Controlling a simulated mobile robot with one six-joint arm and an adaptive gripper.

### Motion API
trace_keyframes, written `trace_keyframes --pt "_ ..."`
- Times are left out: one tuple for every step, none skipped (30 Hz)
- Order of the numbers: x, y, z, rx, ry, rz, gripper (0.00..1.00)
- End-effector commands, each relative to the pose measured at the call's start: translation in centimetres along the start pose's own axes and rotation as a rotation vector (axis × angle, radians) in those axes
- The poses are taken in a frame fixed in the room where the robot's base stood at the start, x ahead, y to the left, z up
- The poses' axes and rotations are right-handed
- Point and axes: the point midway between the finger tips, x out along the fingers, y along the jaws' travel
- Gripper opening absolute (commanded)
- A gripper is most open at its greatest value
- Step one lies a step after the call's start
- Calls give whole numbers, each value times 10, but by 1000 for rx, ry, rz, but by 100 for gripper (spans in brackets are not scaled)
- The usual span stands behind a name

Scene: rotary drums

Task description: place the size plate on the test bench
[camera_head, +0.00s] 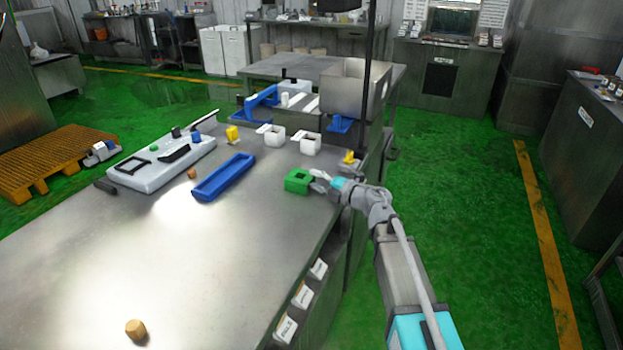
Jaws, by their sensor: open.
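A green block with a square recess in its top (291,187) sits on the metal bench (235,235) near its right edge. I cannot tell for certain which piece is the size plate. My gripper (318,181) reaches in from the right, low over the bench, with its fingers at the right side of the green block. It is open; whether a finger touches the block is too small to tell. A white panel (155,178) with black, green and blue parts lies at the bench's far left.
A blue tray (222,178), white hollow blocks (310,145), a yellow block (232,132) and a yellow piece (349,157) stand around the back. A wooden cylinder (135,329) stands at the front left. The bench's middle is clear. A dark vertical post (368,80) rises behind my gripper.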

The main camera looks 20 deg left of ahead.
Motion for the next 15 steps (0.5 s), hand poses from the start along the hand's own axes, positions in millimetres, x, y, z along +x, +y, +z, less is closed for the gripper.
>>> trace_keyframes --pt "-10 0 -1 0 -3 0 48" --pt "-15 0 -1 0 -2 0 48" --pt "-21 0 -2 0 -1 0 48" --pt "-27 0 -2 0 -2 0 48" --pt "-32 0 -1 0 -3 0 48" --pt "-38 0 -1 0 -3 0 48" --pt "-44 0 -2 0 -2 0 48" --pt "-49 0 -2 0 -2 0 48" --pt "-55 0 -1 0 -3 0 48" --pt "-60 0 -1 0 -3 0 48" --pt "-64 0 -1 0 -2 0 48" --pt "-69 0 -2 0 -1 0 48" --pt "-73 0 -1 0 -1 0 48" --pt "-76 0 -1 0 -2 0 48" --pt "-80 0 -1 0 -2 0 48"
